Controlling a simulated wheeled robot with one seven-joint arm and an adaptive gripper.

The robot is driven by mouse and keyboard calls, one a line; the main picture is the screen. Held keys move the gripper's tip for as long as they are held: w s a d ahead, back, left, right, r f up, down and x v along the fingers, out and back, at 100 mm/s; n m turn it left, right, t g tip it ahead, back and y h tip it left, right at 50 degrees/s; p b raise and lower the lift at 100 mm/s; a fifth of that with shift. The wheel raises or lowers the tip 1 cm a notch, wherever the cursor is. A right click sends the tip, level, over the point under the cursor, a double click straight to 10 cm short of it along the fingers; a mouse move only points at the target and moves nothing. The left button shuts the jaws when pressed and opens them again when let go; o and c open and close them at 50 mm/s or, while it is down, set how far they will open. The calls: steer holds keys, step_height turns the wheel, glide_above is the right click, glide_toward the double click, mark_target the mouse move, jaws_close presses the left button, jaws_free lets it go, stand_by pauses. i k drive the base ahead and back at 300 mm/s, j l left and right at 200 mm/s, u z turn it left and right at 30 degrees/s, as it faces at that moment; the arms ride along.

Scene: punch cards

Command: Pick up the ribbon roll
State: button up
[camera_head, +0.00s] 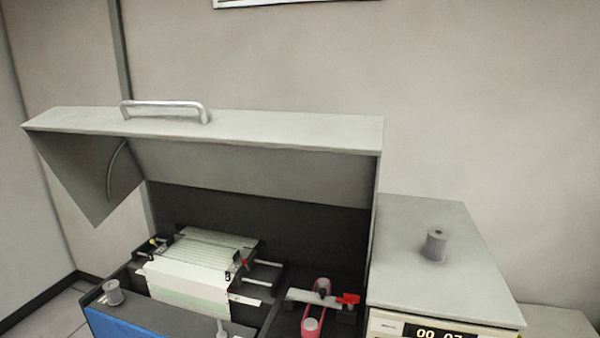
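A small grey ribbed cylinder (436,246), which may be the ribbon roll, stands upright on top of the grey cabinet (410,225) at the right. A similar grey cylinder (113,292) stands at the front left corner of the open machine. Inside the machine at the right, a red-pink part (311,325) with rounded ends sits under a light bar. I cannot tell for certain which of these is the ribbon roll. My gripper is not in view.
The machine's large grey lid (260,130) with a metal handle (165,106) is raised. Striped paper (190,278) lies in the machine behind a blue front panel (150,325). The cabinet top around its cylinder is clear. A wall rises behind.

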mark_target(114, 295)
steer(key=u, duration=1.55)
